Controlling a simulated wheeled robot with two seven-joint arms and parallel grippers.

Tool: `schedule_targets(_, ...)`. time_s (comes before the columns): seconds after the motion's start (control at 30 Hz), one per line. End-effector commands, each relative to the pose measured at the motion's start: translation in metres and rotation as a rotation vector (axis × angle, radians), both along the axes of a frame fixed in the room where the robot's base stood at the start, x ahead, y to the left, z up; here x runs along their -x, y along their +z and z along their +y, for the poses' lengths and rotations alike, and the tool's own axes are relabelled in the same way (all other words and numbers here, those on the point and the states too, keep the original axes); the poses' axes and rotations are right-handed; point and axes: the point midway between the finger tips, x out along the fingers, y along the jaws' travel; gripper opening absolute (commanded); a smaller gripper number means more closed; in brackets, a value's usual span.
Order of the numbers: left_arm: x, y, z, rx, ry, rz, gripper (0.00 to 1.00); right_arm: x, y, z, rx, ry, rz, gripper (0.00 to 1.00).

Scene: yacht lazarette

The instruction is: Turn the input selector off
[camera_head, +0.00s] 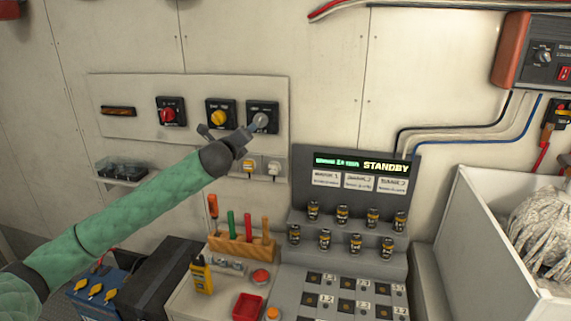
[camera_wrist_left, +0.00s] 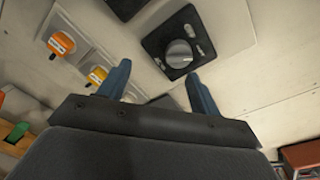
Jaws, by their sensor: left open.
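A grey round knob (camera_head: 261,121) on a black square plate sits at the right end of the wall panel. It is the dial nearest my gripper. Its label is too small to read, so I cannot confirm it is the input selector. In the left wrist view the grey knob (camera_wrist_left: 179,53) shows clearly, beyond the fingertips and apart from them. My left gripper (camera_head: 247,136) is in front of the panel, just lower left of the knob in the head view. Its two blue-grey fingers (camera_wrist_left: 158,82) are spread with nothing between them. My right gripper is not in view.
A yellow knob (camera_head: 218,117) and a red knob (camera_head: 168,115) are on the same panel to the left. Orange plugs (camera_wrist_left: 60,43) are close by. Below stand a tool rack (camera_head: 240,248), a red tray (camera_head: 248,307) and a console (camera_head: 350,215) reading STANDBY.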

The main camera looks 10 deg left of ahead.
Motion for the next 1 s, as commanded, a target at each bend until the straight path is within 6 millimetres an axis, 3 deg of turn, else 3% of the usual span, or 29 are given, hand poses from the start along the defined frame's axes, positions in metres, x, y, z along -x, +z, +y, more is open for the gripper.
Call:
schedule_targets(0.3, 0.0, 0.01, -0.016, -0.503, -0.105, -0.081, 0.64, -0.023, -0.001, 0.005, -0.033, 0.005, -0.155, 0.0)
schedule_targets(0.53, -0.002, 0.011, -0.018, -0.634, -0.111, -0.092, 0.64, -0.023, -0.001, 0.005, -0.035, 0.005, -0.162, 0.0)
schedule_targets(0.67, -0.01, 0.013, -0.018, -0.639, -0.111, -0.091, 0.64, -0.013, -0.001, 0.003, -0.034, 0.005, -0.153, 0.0)
schedule_targets(1.0, -0.054, 0.013, -0.024, -0.636, -0.111, -0.09, 0.64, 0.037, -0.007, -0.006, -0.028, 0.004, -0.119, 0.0)
